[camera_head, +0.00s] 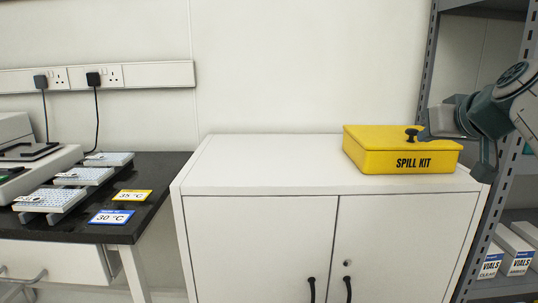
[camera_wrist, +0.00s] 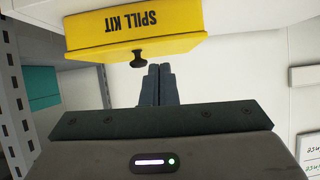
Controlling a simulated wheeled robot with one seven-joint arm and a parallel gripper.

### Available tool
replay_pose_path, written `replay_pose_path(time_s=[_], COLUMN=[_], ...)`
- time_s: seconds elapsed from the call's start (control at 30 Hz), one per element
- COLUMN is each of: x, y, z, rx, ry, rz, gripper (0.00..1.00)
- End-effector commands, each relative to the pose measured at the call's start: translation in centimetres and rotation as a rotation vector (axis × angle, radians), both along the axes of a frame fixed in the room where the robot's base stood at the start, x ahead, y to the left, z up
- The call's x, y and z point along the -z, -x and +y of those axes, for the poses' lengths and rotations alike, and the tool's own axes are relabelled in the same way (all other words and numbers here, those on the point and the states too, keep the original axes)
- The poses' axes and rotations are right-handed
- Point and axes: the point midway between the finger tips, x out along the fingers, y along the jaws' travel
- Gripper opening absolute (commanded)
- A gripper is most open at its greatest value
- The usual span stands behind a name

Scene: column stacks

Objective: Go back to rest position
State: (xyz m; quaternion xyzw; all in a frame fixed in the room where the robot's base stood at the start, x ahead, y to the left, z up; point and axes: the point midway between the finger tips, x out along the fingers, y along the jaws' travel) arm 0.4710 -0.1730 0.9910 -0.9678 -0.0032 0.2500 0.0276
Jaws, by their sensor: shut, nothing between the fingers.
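My gripper (camera_head: 424,135) is at the right of the head view, close to the black knob (camera_head: 411,133) on the lid of the yellow spill kit box (camera_head: 405,159). In the wrist view my gripper (camera_wrist: 159,70) has its two fingers together, with nothing between them. The knob (camera_wrist: 138,60) shows just beside the fingertips there, and the yellow box (camera_wrist: 130,30) lies beyond. The head view does not show clearly whether the gripper touches the knob. The box is closed and stands on the white cabinet.
The white cabinet (camera_head: 262,215) has a clear top to the left of the box. A grey metal shelf rack (camera_head: 500,200) with vials boxes (camera_head: 515,252) stands close at the right. A black bench (camera_head: 150,180) with trays and temperature cards is at the left.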

Motion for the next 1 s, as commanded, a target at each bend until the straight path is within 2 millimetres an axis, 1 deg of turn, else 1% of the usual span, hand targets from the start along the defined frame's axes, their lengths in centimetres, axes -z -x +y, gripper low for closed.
replay_pose_path(time_s=[0.03,0.27,0.47,0.6,0.77,1.0], x=[-1.6,-1.5,-1.6,-1.7,-2.0,-2.6], y=[0.1,1.1,2.8,4.5,6.7,10.8], z=[1.1,5.1,8.5,10.7,12.9,15.5], rx=[-0.011,-0.034,-0.048,-0.053,-0.053,-0.047], ry=[-0.016,-0.071,-0.097,-0.101,-0.095,-0.06], rz=[0.031,0.178,0.305,0.395,0.494,0.636], gripper=[0.0,0.0,0.0,0.0,0.0,0.0])
